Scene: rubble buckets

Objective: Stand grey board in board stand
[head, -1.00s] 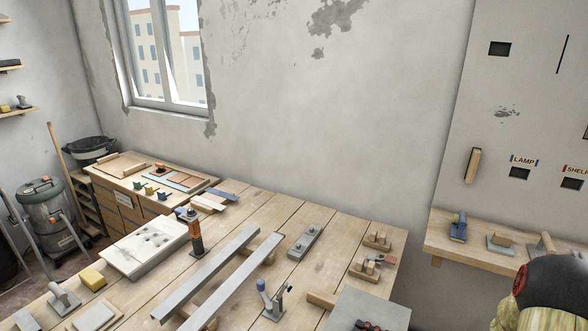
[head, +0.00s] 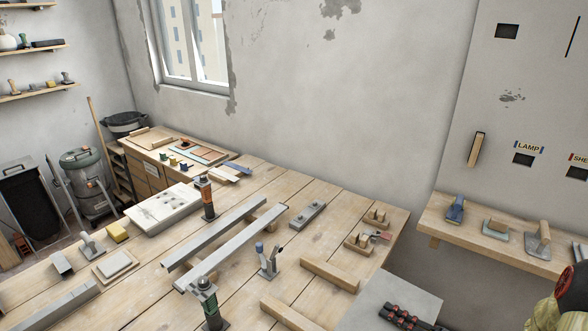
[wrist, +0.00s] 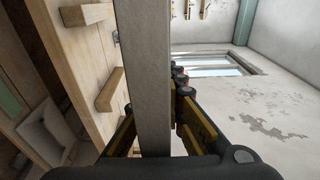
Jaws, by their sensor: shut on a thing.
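My gripper (wrist: 160,135) is shut on the grey board (wrist: 148,70), which shows nearly edge-on between the fingers and runs away from the wrist camera. In the head view a flat grey panel (head: 390,290) at the bottom edge appears to be this board, with dark, red-marked finger parts (head: 405,316) over it; the rest is cut off. Two wooden rails, the farther (head: 330,273) and nearer (head: 290,315), lie roughly parallel on the table to its left. I cannot tell for sure whether they are the board stand. The board is apart from the farther rail in the head view.
The workbench (head: 330,215) holds two long grey bars (head: 213,233), an orange-black clamp (head: 206,197), a darker clamp (head: 208,305), a blue-handled tool (head: 268,262) and slotted wooden blocks (head: 360,243). A wall shelf (head: 490,238) with hand tools stands right.

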